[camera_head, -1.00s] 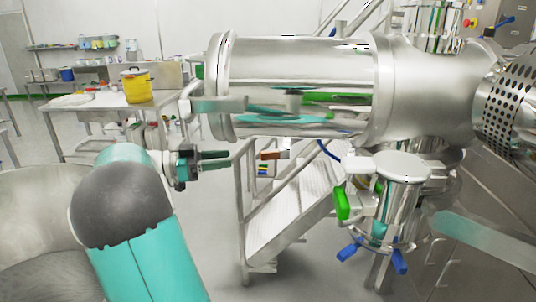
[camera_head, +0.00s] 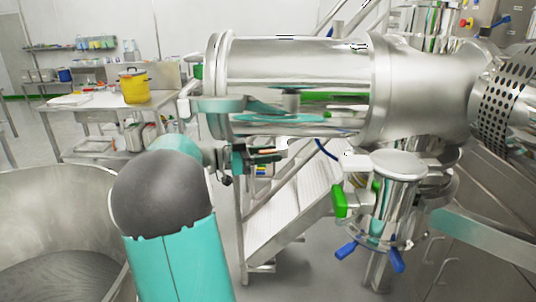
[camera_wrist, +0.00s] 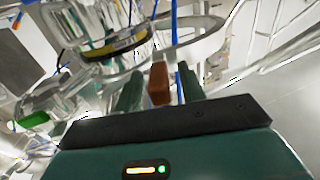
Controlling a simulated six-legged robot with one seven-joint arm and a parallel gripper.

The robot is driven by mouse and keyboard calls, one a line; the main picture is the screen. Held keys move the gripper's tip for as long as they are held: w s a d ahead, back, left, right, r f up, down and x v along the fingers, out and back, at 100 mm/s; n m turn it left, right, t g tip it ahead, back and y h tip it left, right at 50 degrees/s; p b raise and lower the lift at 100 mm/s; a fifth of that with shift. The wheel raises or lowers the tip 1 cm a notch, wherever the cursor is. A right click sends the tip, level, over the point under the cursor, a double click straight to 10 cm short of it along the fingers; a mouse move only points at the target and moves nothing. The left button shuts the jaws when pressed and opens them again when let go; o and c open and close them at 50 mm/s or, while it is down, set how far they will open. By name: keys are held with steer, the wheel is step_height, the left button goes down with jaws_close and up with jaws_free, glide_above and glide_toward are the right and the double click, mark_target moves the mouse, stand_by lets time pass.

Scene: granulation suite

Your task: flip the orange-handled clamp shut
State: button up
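The orange handle of the clamp (camera_wrist: 158,82) shows in the wrist view between my two green fingers, with a gap on each side. A pale metal part joins its far end. In the head view only a small bit of the orange handle (camera_head: 267,151) shows below the large steel cylinder, the rest hidden by my gripper. My gripper (camera_wrist: 160,88) is open around the handle and does not visibly touch it. In the head view my gripper (camera_head: 266,156) is below the cylinder's left part. The clamp's body and latch are not clear.
The steel cylinder (camera_head: 300,75) is close above my gripper. Metal stairs (camera_head: 298,215) stand behind. A green handle (camera_head: 339,201) and blue handles (camera_head: 347,250) are on the vessel to the right. A table with a yellow pot (camera_head: 134,88) stands back left.

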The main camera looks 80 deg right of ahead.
jaws_close()
stand_by(0.3)
